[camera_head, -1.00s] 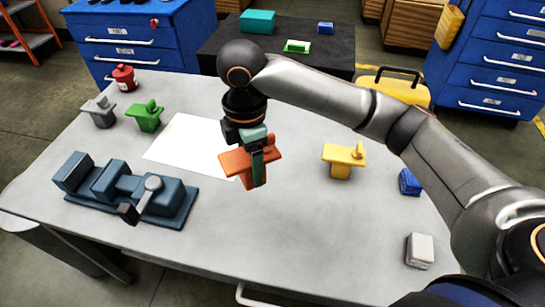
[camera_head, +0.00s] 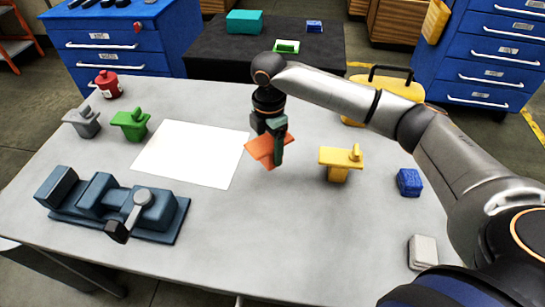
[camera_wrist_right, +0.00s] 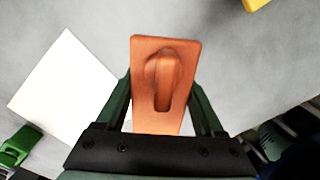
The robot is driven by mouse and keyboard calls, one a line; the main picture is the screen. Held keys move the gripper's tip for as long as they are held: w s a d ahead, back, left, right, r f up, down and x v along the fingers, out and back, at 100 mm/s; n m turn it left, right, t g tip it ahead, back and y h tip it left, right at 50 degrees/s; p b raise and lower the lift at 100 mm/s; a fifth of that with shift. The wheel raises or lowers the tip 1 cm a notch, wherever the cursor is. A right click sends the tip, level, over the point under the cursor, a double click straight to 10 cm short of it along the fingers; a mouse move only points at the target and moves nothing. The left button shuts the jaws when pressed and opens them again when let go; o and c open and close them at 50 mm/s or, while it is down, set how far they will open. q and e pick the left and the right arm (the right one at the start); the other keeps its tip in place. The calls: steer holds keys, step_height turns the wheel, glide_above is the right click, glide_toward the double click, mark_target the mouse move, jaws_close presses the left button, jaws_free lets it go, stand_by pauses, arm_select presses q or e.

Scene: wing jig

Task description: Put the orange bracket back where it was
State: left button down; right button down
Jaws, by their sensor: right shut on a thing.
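The orange bracket (camera_head: 262,149) is in my right gripper (camera_head: 277,150), whose green fingers close on it from both sides. It appears held above the grey table, between the white sheet (camera_head: 190,154) and the yellow bracket (camera_head: 340,163). In the right wrist view, the orange bracket (camera_wrist_right: 165,85) shows its flat plate and raised rounded knob between the fingers of the right gripper (camera_wrist_right: 164,105). Its lower end is hidden by the gripper body. In the head view it looks turned at a slant. My left gripper is not in view.
A green bracket (camera_head: 130,124) and a grey bracket (camera_head: 82,122) stand at the left, near a red canister (camera_head: 109,84). A blue-grey vise-like fixture (camera_head: 115,205) lies at front left. A blue block (camera_head: 409,182) and a white block (camera_head: 423,250) sit at the right. The table's front middle is clear.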

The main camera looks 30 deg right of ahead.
mark_target(272, 157)
steer(key=shift+w+d+f, duration=0.25)
steer(key=shift+d+f, duration=0.15)
steer(key=shift+f, duration=0.15)
steer(key=shift+w+d+f, duration=0.1)
steer(key=shift+f, duration=0.5)
steer(key=shift+w+d+f, duration=0.1)
steer(key=shift+f, duration=1)
steer(key=shift+f, duration=0.15)
jaws_free()
steer(key=shift+s, duration=0.1)
step_height(272, 157, up, 12)
steer(key=shift+r+p, duration=0.15)
steer(key=shift+p, duration=0.15)
